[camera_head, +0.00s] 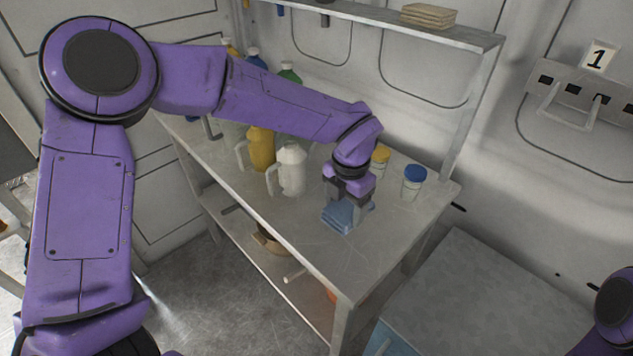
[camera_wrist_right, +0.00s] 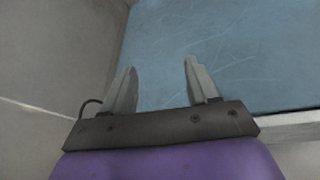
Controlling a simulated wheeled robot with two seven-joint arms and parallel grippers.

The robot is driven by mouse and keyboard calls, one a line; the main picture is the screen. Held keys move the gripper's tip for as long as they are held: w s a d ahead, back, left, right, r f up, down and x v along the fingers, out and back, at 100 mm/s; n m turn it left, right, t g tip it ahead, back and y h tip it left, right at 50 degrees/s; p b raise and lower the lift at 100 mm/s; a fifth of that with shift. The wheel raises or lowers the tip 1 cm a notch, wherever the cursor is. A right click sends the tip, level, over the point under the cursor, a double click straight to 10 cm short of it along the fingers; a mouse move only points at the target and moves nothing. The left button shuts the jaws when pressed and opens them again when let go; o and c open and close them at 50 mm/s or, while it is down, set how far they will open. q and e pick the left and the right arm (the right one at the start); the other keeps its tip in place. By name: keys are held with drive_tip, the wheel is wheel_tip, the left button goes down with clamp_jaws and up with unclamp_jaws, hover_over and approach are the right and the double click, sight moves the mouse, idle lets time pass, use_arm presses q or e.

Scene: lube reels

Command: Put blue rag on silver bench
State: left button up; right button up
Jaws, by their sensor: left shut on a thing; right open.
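The blue rag (camera_head: 341,218) is a folded stack on the silver bench (camera_head: 312,232), near its front right part. My left gripper (camera_head: 347,205) reaches down over the rag and is shut on it. The rag appears to rest on or just above the bench top; I cannot tell which. My right gripper (camera_wrist_right: 155,85) shows in the right wrist view, open and empty, above a blue surface (camera_wrist_right: 225,55). In the head view only a part of my right arm shows at the right edge.
A white jug (camera_head: 291,170) and a yellow jug (camera_head: 261,148) stand left of the rag. A blue-lidded jar (camera_head: 412,184) and a yellow-lidded jar (camera_head: 380,158) stand behind it. A shelf (camera_head: 400,25) runs above the bench. The bench's front right top is clear.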

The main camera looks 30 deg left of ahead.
sight(346, 208)
use_arm(q)
wheel_tip(346, 208, down, 6)
drive_tip(key=shift+r+p, duration=0.15)
drive_tip(key=shift+p, duration=0.35)
drive_tip(key=shift+w+f, duration=0.1)
drive_tip(key=shift+f, duration=0.25)
drive_tip(key=shift+f, duration=0.1)
drive_tip(key=o, duration=1.2)
drive_tip(key=shift+o, duration=0.2)
wheel_tip(346, 208, up, 12)
drive_tip(key=shift+d+r+b, duration=0.1)
drive_tip(key=shift+r+b, duration=0.05)
drive_tip(key=shift+b, duration=0.65)
